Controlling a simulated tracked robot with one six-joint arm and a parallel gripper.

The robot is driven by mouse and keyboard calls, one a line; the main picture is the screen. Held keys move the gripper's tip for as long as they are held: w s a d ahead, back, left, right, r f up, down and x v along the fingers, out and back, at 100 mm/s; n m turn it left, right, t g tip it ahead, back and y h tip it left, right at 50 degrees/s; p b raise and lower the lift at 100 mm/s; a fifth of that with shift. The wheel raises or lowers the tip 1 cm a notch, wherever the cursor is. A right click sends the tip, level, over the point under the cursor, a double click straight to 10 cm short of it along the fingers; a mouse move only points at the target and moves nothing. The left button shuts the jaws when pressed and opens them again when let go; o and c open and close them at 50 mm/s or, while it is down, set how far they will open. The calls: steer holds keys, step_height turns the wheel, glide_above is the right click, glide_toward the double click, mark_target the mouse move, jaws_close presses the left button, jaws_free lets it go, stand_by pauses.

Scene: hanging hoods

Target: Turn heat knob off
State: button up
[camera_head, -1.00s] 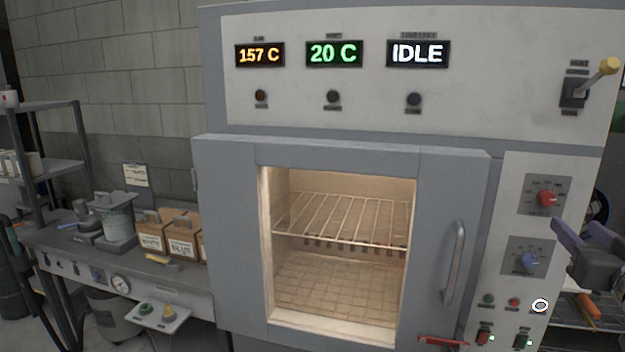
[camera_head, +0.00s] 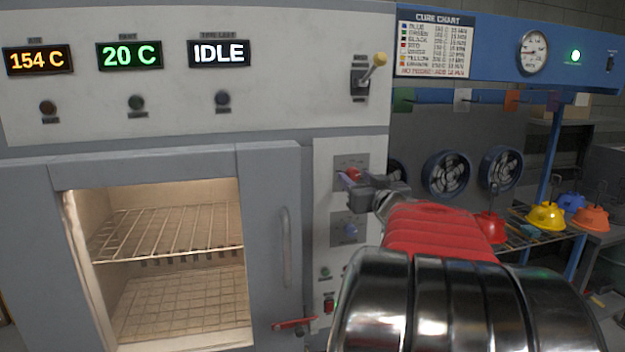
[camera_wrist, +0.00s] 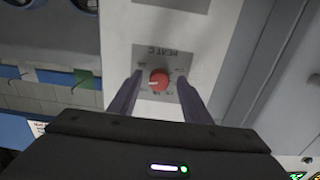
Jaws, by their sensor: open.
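The red heat knob (camera_head: 353,174) sits on a grey plate at the top of the oven's right control panel. My gripper (camera_head: 347,180) is right at it in the head view, and its fingers hide part of the knob. In the wrist view the red knob (camera_wrist: 158,79) lies between the tips of my two open fingers (camera_wrist: 157,88), with a gap on each side. A white mark shows on the knob, and the plate's label reads upside down. I cannot tell which setting the knob points to.
A blue knob (camera_head: 350,230) is just below, with buttons and switches under it. The oven door handle (camera_head: 286,247) is to the left. A lever with a yellow ball (camera_head: 379,59) is above.

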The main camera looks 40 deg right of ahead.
steer(key=shift+w+d, duration=0.1)
steer(key=shift+w, duration=0.05)
steer(key=c, duration=1)
